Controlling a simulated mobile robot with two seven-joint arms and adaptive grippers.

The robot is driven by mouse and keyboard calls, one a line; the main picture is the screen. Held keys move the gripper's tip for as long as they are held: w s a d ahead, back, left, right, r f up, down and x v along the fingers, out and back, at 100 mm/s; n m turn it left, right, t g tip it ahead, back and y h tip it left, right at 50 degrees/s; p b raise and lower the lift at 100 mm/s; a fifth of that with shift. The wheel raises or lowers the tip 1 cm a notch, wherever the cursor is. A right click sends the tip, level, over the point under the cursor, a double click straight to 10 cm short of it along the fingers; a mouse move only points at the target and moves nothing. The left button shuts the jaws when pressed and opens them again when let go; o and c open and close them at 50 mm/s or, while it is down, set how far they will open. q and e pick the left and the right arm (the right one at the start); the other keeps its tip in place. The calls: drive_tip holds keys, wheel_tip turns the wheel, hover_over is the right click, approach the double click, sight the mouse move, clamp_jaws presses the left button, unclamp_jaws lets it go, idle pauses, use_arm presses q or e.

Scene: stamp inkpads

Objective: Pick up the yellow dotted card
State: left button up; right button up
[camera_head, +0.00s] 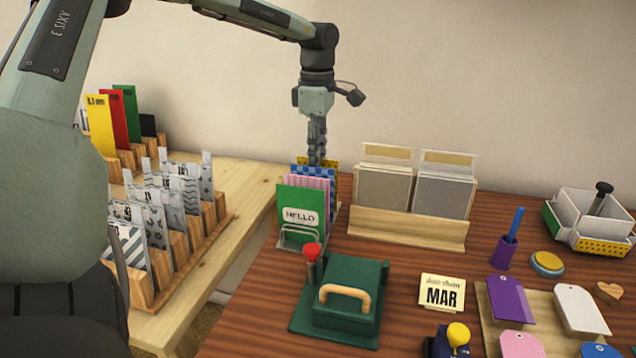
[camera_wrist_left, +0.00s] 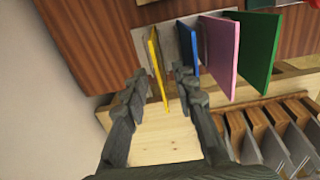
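The yellow dotted card (camera_head: 333,171) stands at the back of a card rack, behind blue, pink and green cards. In the left wrist view the yellow card (camera_wrist_left: 157,68) shows nearly edge-on. My left gripper (camera_head: 317,155) points down at the back of the rack. In the left wrist view its two fingers (camera_wrist_left: 160,78) are apart, with the yellow card showing in the gap between them and the blue card (camera_wrist_left: 188,50) just beyond the right finger. I see no clear contact with the yellow card. My right gripper is not in view.
The green HELLO card (camera_head: 300,216) fronts the rack, with the pink card (camera_wrist_left: 220,50) behind it. A wooden stand with two clear-topped packs (camera_head: 408,228) is close on the right. A green stamp press (camera_head: 345,295) stands in front. Wooden card racks (camera_head: 185,240) fill the left table.

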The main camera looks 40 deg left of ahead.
use_arm(q)
drive_tip(key=shift+f, duration=0.4)
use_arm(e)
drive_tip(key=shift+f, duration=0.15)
use_arm(q)
drive_tip(key=shift+c, duration=0.3)
clamp_jaws()
drive_tip(key=shift+r, duration=0.1)
